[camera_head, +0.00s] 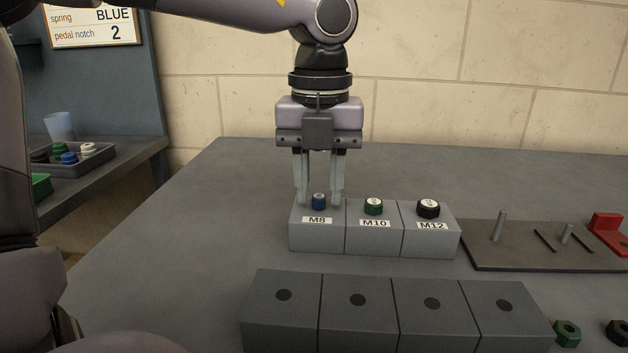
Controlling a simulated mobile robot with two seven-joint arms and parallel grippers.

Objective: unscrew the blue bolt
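The blue bolt (319,201) stands upright in the top of the grey block labelled M8 (317,238), at the left end of a row of three joined blocks. My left gripper (320,199) points straight down over this block. Its two pale fingers are apart, one on each side of the blue bolt, with gaps visible between fingers and bolt. The bolt's lower part is hidden in the block. My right gripper is not in view.
A green bolt (373,206) and a black bolt (428,208) stand in the neighbouring M10 and M12 blocks. A row of grey blocks with holes (358,300) lies in front. A dark plate with pegs (480,250) is at right. Table at left of the blocks is clear.

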